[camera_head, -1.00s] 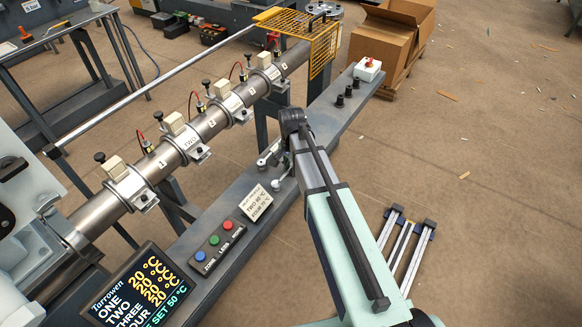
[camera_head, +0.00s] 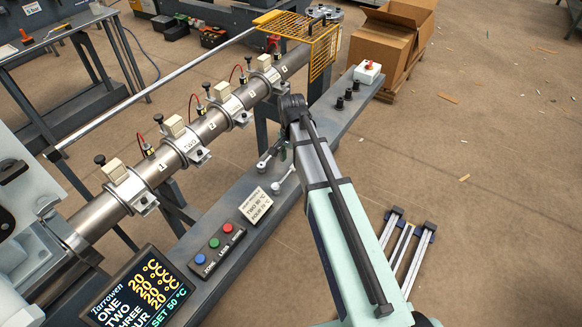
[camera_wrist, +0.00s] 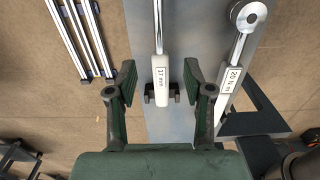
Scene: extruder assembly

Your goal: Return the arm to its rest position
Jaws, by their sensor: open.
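My arm (camera_head: 345,235) is light green with a dark joint at its far end and reaches over the grey console beam in the head view. In the wrist view my gripper (camera_wrist: 160,78) has its two dark green fingers spread apart and holds nothing. Below it, between the fingers in the picture, is a white-handled tool marked 17 mm (camera_wrist: 162,72), resting on a dark holder. A second tool marked 20 N m (camera_wrist: 234,90) lies to its right.
The extruder barrel (camera_head: 210,127) with several clamped heaters runs left of my arm, with a yellow mesh guard (camera_head: 322,45) at its far end. The display (camera_head: 138,290) and buttons (camera_head: 214,242) sit on the beam. Rails (camera_head: 409,250) lie right; a cardboard box (camera_head: 385,38) stands behind.

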